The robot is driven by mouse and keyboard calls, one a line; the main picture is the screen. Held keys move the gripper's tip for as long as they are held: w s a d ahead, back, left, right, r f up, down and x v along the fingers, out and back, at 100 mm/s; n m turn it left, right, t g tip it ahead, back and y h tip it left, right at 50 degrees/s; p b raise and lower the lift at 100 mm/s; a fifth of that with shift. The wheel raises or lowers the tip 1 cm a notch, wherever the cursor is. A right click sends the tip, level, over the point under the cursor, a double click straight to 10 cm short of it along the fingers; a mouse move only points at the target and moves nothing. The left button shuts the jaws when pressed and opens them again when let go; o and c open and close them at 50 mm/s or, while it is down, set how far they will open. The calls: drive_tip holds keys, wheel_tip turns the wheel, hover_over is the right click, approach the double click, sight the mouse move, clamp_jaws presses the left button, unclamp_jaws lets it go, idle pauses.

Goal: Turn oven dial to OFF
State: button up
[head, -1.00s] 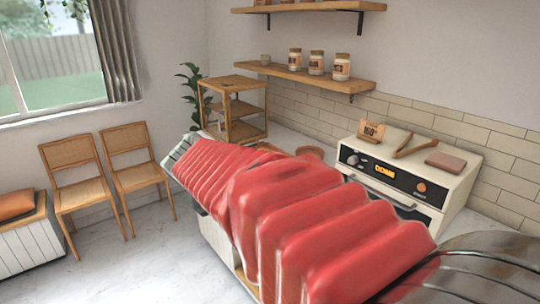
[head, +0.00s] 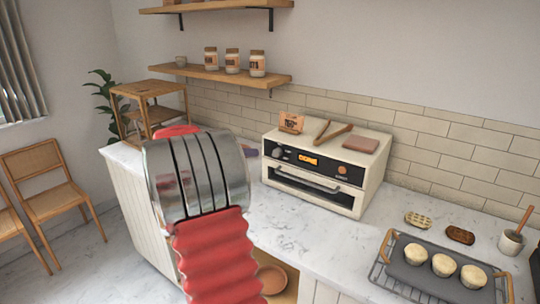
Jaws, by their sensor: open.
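The cream countertop oven (head: 328,165) stands on the marble counter against the tiled wall, right of the picture's middle. Its black front panel holds a grey dial (head: 278,152) at the left, a lit orange display (head: 308,160) in the middle and a round orange control (head: 342,170) at the right. The dial's setting is too small to read. The oven door below looks shut. My red ribbed arm and its metal link fill the lower left, left of the oven and apart from it in the picture. My gripper's fingertips do not show.
A wooden sign (head: 291,122), tongs (head: 333,132) and a brown block (head: 361,145) lie on the oven top. A wire rack (head: 392,285) with muffins stands at the front right. The counter just before the oven is clear. A wooden shelf stand (head: 150,88) is behind my arm.

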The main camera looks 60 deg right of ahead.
sight(275, 154)
drive_tip(key=shift+d, duration=0.35)
drive_tip(key=x, duration=1.4)
drive_tip(key=shift+c, duration=0.3)
drive_tip(key=shift+a, duration=0.1)
drive_tip(key=c, duration=1)
drive_tip(key=shift+o, duration=0.2)
